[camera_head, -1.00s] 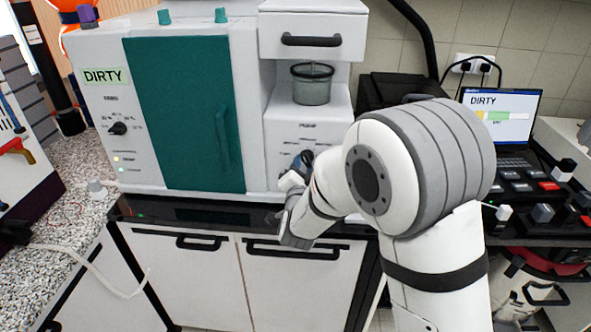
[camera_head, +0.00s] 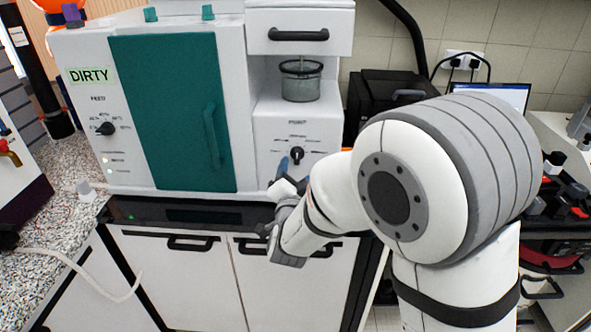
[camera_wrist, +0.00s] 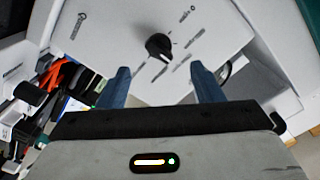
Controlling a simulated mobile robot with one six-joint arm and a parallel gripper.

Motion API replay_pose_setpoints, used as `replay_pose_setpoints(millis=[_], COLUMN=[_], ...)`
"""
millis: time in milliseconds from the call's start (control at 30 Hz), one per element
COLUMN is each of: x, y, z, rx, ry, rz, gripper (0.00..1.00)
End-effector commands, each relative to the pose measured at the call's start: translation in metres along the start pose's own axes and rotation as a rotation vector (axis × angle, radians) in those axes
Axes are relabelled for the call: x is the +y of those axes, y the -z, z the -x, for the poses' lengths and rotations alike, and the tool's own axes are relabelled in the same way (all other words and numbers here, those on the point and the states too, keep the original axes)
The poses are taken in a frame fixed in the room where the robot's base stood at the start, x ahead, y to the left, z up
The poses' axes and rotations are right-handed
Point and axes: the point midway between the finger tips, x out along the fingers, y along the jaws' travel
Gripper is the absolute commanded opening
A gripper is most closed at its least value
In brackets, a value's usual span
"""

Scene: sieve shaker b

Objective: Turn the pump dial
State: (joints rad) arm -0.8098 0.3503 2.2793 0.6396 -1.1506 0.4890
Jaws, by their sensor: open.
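The pump dial (camera_head: 297,155) is a small black knob on the white front panel of the machine, below the glass jar. In the wrist view the same dial (camera_wrist: 159,46) sits near the top middle, with printed labels around it. My gripper (camera_wrist: 158,80) is open and empty. Its two blue fingers stand apart, and the dial shows beyond them, between their lines and clear of both. In the head view my gripper (camera_head: 284,166) is just left of and below the dial. One blue finger shows there; my wrist hides the rest.
A jar (camera_head: 301,81) stands on a ledge above the pump panel, under a drawer (camera_head: 299,28). A laptop (camera_head: 492,96) is partly hidden behind my arm.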

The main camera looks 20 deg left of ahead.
Motion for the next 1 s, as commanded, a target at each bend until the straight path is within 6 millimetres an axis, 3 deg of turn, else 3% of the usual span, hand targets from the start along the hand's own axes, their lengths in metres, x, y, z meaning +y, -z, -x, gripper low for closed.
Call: replay_pose_setpoints(millis=[200,500,600,800,1000], x=[0.000,0.000,0.002,0.017,0.025], y=[0.000,0.001,-0.001,-0.014,-0.024], z=[0.025,0.028,0.026,0.016,0.015], rx=[0.002,0.002,0.011,0.153,0.323], ry=[0.001,0.000,0.005,0.082,0.143], rz=[-0.002,-0.001,0.025,0.366,0.700], gripper=[0.60,0.60,0.52,0.35,0.35])
